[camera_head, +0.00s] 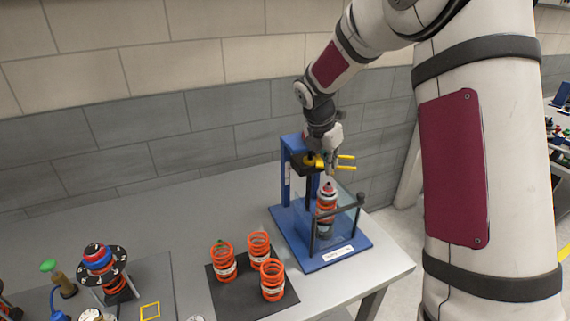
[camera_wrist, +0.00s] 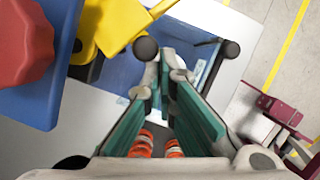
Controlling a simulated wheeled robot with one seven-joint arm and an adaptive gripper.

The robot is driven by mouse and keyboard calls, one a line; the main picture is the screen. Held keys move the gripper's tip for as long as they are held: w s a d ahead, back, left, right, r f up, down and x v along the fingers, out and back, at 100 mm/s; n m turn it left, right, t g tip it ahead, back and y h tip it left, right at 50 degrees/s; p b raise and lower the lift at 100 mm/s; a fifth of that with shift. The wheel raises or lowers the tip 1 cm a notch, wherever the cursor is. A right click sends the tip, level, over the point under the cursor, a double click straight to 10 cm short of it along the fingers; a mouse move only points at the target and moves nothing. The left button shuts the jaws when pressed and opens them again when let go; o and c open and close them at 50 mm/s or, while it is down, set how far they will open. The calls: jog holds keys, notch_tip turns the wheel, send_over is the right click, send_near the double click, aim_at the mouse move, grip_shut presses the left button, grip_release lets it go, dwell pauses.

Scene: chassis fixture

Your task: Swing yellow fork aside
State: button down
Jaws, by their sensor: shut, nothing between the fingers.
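The yellow fork (camera_head: 345,162) sits on the blue fixture (camera_head: 291,170), its two prongs pointing right in the head view. In the wrist view a yellow part (camera_wrist: 112,25) of it shows at the upper left, beside my fingers. My gripper (camera_head: 331,168) is right by the fork, above the fixture's base. In the wrist view my gripper (camera_wrist: 168,78) is shut and empty. From these views I cannot tell whether a finger touches the fork. A spring strut (camera_head: 327,207) with a red and white top stands below, behind a clear guard.
The guard has a dark bar (camera_head: 340,209) at the fixture's front right. Several orange springs (camera_head: 272,279) stand on a dark mat (camera_head: 232,295) to the left. A strut on a round black plate (camera_head: 98,262) is farther left. A grey block wall (camera_head: 150,128) runs behind the table.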

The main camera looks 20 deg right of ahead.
jog(key=shift+w+d, duration=0.25)
jog(key=shift+d, duration=0.9)
jog(key=shift+w+d, duration=0.1)
jog(key=shift+d, duration=0.1)
